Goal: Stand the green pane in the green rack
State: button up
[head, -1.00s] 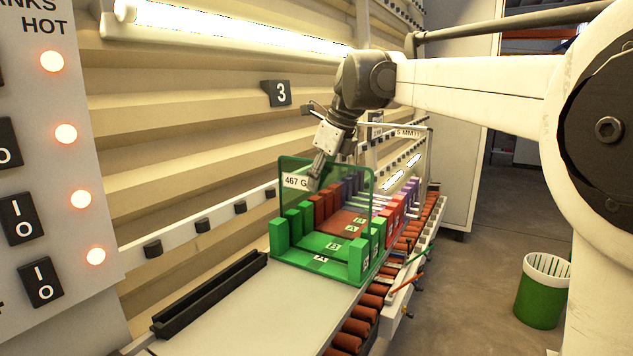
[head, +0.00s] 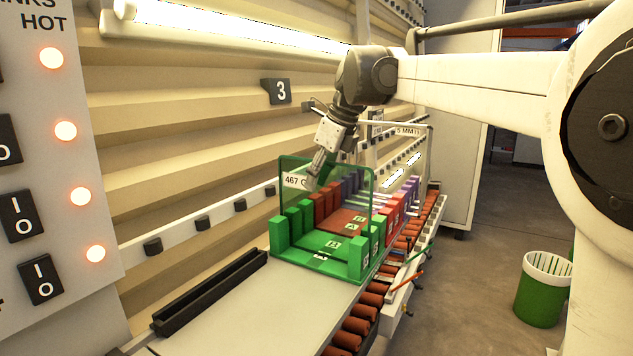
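The green pane (head: 343,182) is a see-through sheet with a white label reading 467 (head: 293,181). It stands about upright across the green rack (head: 362,262), its lower part between the rack's green posts. Whether its bottom edge rests in a slot is hard to tell. My gripper (head: 314,176) is at the pane's upper left, by the label, pointing down. Its fingertips overlap the pane in this view, and whether they are shut on it or apart from it is not clear.
Red (head: 349,222) and purple racks stand behind the green one. An empty black channel (head: 210,292) lies on the grey surface (head: 262,315) at front left. Orange rollers (head: 358,327) run along the right edge. A green and white bin (head: 543,290) stands on the floor.

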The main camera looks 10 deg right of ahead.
jog(key=v, duration=1.1)
jog(key=shift+s+d+r, duration=0.1)
jog(key=shift+r, duration=0.1)
jog(key=s+f+n+t+h+b, duration=0.1)
jog(key=s+f+n+t+h, duration=0.2)
jog(key=s+f+n, duration=2.3)
jog(key=s+f+t, duration=0.1)
jog(key=s+f, duration=0.3)
jog(key=f, duration=0.3)
jog(key=shift+n, duration=0.3)
jog(key=shift+s, duration=0.1)
